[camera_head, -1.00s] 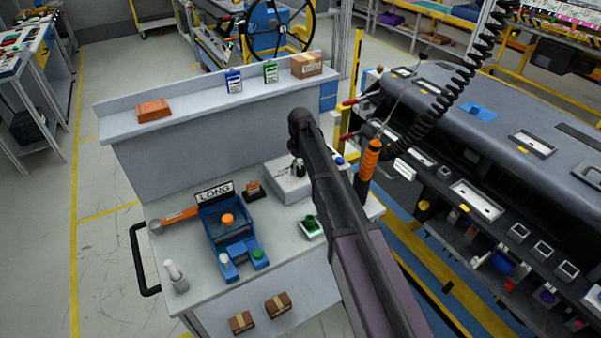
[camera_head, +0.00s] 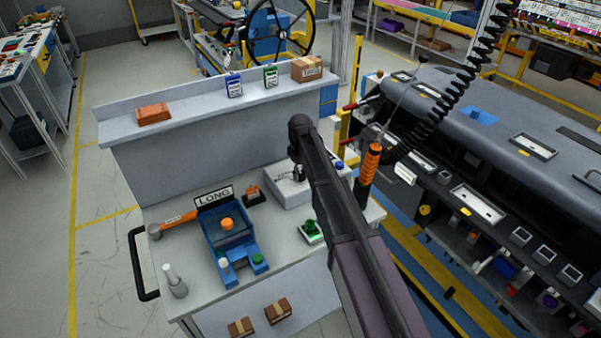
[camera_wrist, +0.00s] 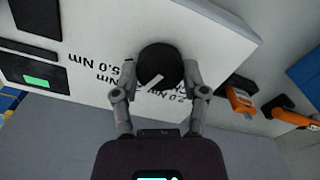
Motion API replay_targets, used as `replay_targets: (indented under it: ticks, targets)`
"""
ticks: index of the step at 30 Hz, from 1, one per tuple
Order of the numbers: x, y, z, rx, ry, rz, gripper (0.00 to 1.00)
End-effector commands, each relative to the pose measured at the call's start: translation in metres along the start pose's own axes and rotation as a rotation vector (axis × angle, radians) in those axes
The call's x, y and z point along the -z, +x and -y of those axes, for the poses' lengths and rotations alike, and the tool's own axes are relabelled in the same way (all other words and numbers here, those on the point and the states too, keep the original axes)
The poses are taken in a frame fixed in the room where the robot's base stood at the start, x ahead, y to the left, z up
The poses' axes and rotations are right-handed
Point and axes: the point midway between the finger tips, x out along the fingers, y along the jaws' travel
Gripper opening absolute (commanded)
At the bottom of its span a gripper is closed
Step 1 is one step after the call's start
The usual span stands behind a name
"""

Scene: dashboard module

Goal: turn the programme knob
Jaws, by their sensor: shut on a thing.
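The programme knob (camera_wrist: 160,68) is a round black dial with a white pointer bar, on the white face of a box printed with Nm values. In the wrist view the pointer slants from upper right to lower left. My gripper (camera_wrist: 160,84) is shut on the knob, with one finger on each side of it. In the head view the white box (camera_head: 288,186) stands on the bench, and my arm covers the knob and much of my gripper (camera_head: 298,172).
A blue tray (camera_head: 226,242) with a LONG sign stands left of the box. A green button (camera_head: 310,229) is in front. An orange-handled tool (camera_head: 368,172) stands at the right, close to my arm. The dashboard module (camera_head: 500,150) is further right.

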Motion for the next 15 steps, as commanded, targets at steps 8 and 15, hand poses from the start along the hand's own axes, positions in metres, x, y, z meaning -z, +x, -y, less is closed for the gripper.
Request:
replay_targets:
  ticks: [8, 15]
  targets:
    - [-0.0009, 0.0006, 0.0003, 0.001, 0.031, 0.002, 0.09]
    - [-0.0011, 0.0007, 0.0005, 0.001, 0.137, 0.003, 0.09]
